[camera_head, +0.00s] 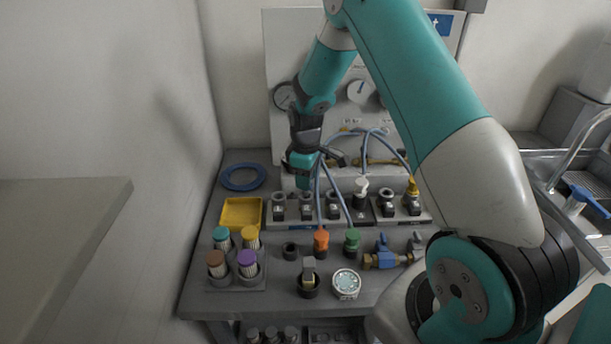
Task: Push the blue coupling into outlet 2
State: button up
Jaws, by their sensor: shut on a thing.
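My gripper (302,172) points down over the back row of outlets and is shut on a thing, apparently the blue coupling. The held thing is small and mostly hidden by the fingers. Below it is a row of dark round outlets in a grey block; the left outlet (278,201), the middle outlet (306,202) and the right outlet (333,205) show. The gripper is above the middle one, which I take as outlet 2, though I cannot read the numbers. I cannot tell whether the coupling touches it.
Pale blue hoses run down to an orange coupling (321,241) and a green coupling (352,241) in front. A gauge panel (330,75) stands behind.

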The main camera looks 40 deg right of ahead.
jog(key=shift+f, duration=0.1)
dwell(0.4)
jog(key=shift+f+b, duration=0.9)
jog(key=shift+f, duration=0.4)
jog(key=o, duration=1)
notch_tip(320, 180, up, 18)
jog(key=shift+f+b, duration=0.25)
jog(key=shift+b, duration=0.6)
